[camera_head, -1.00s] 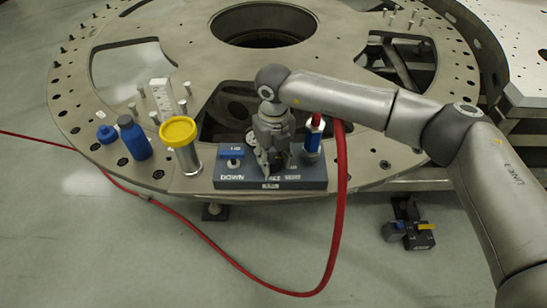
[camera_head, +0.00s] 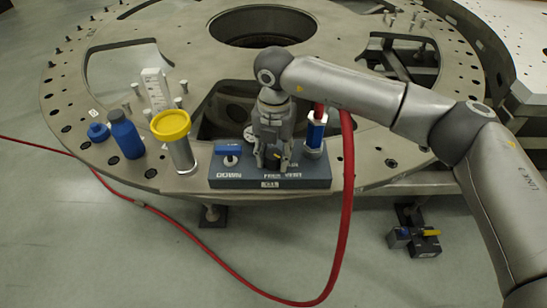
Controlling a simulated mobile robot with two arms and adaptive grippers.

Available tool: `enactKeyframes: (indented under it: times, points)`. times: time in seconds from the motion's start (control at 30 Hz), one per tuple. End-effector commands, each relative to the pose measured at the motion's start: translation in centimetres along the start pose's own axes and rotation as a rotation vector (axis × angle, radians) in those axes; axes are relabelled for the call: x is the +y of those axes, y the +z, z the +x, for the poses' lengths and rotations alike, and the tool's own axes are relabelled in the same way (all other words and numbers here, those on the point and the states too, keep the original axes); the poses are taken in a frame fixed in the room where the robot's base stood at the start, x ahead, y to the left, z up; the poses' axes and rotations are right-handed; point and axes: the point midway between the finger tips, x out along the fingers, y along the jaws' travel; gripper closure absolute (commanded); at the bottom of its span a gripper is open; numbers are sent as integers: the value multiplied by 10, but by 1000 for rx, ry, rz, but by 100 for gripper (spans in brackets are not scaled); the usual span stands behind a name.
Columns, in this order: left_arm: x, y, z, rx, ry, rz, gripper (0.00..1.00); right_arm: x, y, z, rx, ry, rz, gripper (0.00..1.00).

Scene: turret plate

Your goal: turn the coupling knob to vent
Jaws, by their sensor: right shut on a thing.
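My right gripper (camera_head: 272,160) points down over the middle of the block and is shut on the coupling knob. The knob is mostly hidden by the fingers; a small dark piece with a yellow-orange mark (camera_head: 281,155) shows between them. The white lettering on the block is too small to read surely, so the knob's setting cannot be told. A blue coupling (camera_head: 315,130) with a red hose (camera_head: 348,190) stands at the block's right. My left gripper is not in view.
Left of the block stand a yellow-topped cylinder (camera_head: 171,125), a blue bottle (camera_head: 126,135), a blue cap (camera_head: 98,132) and a white marked upright (camera_head: 156,90). A small yellow-handled device (camera_head: 425,243) is below right.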

Motion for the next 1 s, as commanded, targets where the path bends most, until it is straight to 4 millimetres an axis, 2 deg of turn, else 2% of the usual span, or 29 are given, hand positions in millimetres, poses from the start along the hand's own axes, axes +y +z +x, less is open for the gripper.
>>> enactKeyframes:
  times: [0.3, 0.7, 0.73, 0.9, 1.0]
  points:
    - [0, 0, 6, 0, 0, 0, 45, 0, 0, 0, -1, 1, 78, 87]
    - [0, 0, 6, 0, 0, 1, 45, 0, 0, -1, -1, 1, 83, 87]
    - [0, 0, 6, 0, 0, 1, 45, 0, 0, -1, -2, 1, 83, 61]
    - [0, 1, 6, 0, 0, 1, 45, 0, 0, -1, -1, 1, 83, 42]
    - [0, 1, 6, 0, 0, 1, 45, 0, 0, 0, -1, 1, 82, 42]
